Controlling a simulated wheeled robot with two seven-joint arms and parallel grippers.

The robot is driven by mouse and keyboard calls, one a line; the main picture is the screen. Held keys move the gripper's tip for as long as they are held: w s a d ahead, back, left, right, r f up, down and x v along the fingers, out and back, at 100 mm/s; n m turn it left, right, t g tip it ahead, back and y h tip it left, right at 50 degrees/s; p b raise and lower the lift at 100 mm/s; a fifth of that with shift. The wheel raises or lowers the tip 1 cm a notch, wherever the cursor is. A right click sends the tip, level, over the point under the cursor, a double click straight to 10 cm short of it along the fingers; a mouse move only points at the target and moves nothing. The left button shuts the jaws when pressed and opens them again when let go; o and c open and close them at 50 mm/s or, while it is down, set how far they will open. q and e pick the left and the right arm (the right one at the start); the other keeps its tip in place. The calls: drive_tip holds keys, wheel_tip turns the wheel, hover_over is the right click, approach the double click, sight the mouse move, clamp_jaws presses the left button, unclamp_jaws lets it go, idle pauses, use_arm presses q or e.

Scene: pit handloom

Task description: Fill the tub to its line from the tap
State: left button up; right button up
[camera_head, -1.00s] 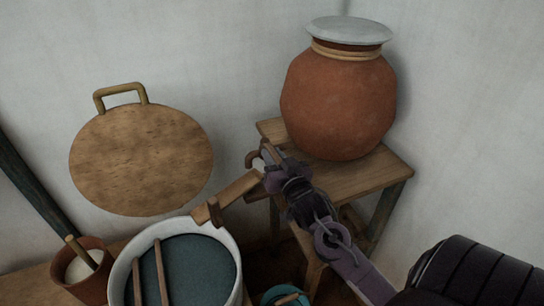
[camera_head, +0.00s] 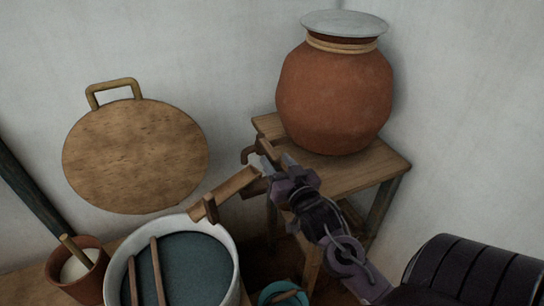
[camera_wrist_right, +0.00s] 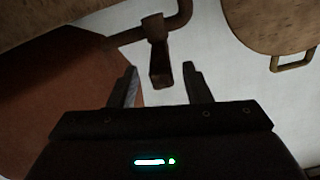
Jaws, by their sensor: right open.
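The tub (camera_head: 114,278) has a pale rim and holds dark blue-green liquid (camera_head: 195,265); two wooden sticks lie across it. I cannot make out its line. The tap (camera_head: 247,155) juts from the clay jar (camera_head: 333,98), with its brown handle (camera_head: 264,147) on top. No stream shows. My right gripper (camera_head: 267,168) is open, just below and in front of the tap handle. In the right wrist view the tap handle (camera_wrist_right: 160,65) appears between the open fingers (camera_wrist_right: 160,84), at or beyond their tips; I see no grip. My left gripper is out of view.
A wooden spout (camera_head: 228,191) slopes from beneath the tap to the tub's rim. The jar stands on a wooden stool (camera_head: 345,180). A round board (camera_head: 135,155) leans on the wall. A clay pot (camera_head: 88,284) and a teal bowl (camera_head: 268,293) flank the tub.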

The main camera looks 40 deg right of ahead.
drive_tip(key=shift+v, duration=1.55)
